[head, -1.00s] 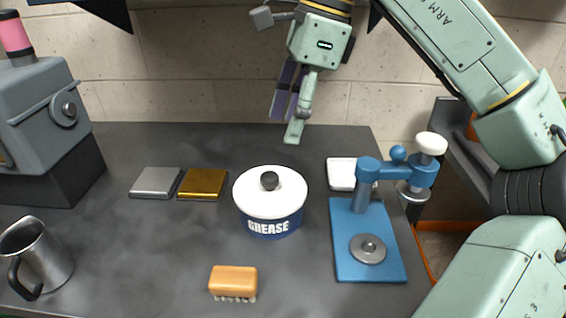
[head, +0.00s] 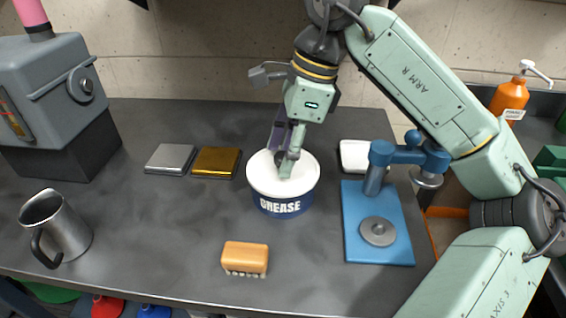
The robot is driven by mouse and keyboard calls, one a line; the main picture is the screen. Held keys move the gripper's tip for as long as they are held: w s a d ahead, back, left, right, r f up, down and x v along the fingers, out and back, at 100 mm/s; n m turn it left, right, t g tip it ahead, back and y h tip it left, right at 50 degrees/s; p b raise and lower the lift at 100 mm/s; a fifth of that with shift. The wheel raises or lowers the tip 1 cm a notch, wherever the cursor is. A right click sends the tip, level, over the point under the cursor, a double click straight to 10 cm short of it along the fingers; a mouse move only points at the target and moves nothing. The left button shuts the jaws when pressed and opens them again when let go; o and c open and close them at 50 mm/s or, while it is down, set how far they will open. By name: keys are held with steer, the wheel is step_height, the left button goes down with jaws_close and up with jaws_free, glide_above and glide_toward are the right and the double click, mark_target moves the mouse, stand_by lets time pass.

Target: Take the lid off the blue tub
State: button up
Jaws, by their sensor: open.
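The blue tub (head: 284,207), marked GREASE, stands upright on the dark table. Its white lid (head: 307,182) sits on top of it. The lid's dark round knob (head: 279,157) is partly hidden by my gripper. My gripper (head: 284,163) points down over the lid, its fingers open and around or right beside the knob. I cannot tell whether the fingers touch the knob.
A blue press stand (head: 352,235) and a white dish (head: 354,157) are right of the tub. A wooden brush (head: 245,258) lies in front. Silver (head: 170,159) and gold (head: 215,162) plates lie left. A metal mug (head: 62,232) and grey machine (head: 50,90) stand far left.

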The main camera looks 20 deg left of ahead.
steer(key=c, duration=1.1)
steer(key=shift+r, duration=0.1)
steer(key=shift+c, duration=0.2)
